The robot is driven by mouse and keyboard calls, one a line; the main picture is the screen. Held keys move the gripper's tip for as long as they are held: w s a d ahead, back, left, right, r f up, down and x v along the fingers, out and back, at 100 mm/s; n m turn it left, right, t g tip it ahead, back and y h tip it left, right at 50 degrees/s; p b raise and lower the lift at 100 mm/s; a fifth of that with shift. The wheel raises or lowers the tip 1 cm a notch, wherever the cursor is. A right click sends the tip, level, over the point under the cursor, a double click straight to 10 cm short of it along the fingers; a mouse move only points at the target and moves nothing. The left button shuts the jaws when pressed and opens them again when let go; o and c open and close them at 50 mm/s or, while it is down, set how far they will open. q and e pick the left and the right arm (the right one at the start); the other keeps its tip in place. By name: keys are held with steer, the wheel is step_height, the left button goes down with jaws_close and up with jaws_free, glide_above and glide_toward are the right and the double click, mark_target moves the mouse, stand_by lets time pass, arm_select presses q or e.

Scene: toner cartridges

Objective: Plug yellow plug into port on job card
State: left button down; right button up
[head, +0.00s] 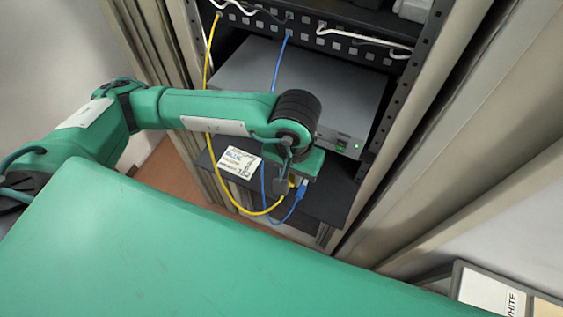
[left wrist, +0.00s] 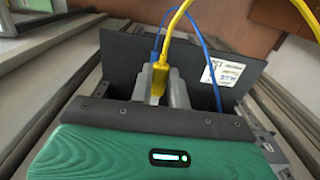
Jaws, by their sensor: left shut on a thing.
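My left gripper (head: 292,187) is in front of the rack, below the grey device. In the left wrist view its two grey fingers (left wrist: 161,92) are shut on the yellow plug (left wrist: 160,76). The yellow cable (head: 207,60) hangs from the upper panel and loops up to the gripper. The job card (head: 240,162) lies on the black shelf left of the gripper; it also shows in the left wrist view (left wrist: 222,70). Its print is only partly legible: "BLUE" on top. The ports on the device front are hidden or too small to read.
A blue plug (head: 300,191) on a blue cable (head: 280,62) is close to the gripper. The grey device (head: 300,80) has green lights at its right front. The black shelf (head: 325,200) lies below. A patch panel (head: 330,43) with white cables is above. A "WHITE" label (head: 490,292) is at lower right.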

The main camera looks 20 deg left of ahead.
arm_select(q)
steer(key=w+f+b, duration=0.1)
steer(key=w+f, duration=0.1)
steer(key=w, duration=0.5)
steer(key=shift+d, duration=0.25)
steer(key=shift+w, duration=0.1)
steer(key=shift+b, duration=1.65)
stand_by(1.1)
steer(key=shift+w+b, duration=0.5)
steer(key=shift+b, duration=0.3)
stand_by(0.7)
steer(key=shift+w+b, duration=0.25)
steer(key=shift+b, duration=0.55)
stand_by(0.8)
steer(key=shift+w+d+b, duration=0.15)
steer(key=shift+w+b, duration=0.45)
steer(key=shift+w, duration=0.15)
stand_by(0.3)
